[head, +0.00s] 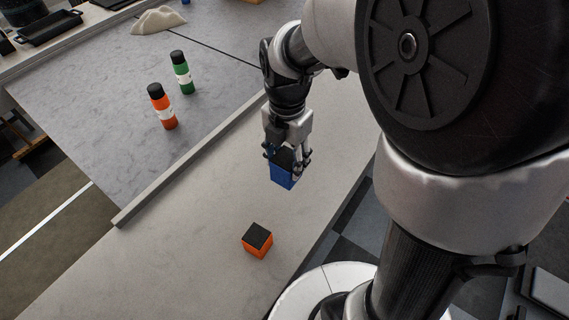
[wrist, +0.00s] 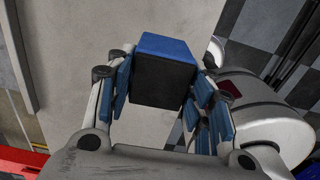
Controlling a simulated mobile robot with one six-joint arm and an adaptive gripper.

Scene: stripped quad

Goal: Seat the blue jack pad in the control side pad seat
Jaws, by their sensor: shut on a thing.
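The blue jack pad (head: 282,178) is a small blue block with a black top face. My gripper (head: 286,158) is shut on it and holds it over the pale bench, in the head view. In the wrist view the pad (wrist: 164,78) sits between the fingers of my gripper (wrist: 160,92), its black face toward the camera and a blue side beyond. I cannot tell how high it is above the bench. I cannot make out a control side pad seat in either view.
An orange block with a black top (head: 257,240) stands on the near bench (head: 190,230). A raised ledge (head: 190,160) divides it from a grey surface with an orange bottle (head: 162,108), a green bottle (head: 182,73) and a beige lump (head: 158,20). The bench left of the orange block is clear.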

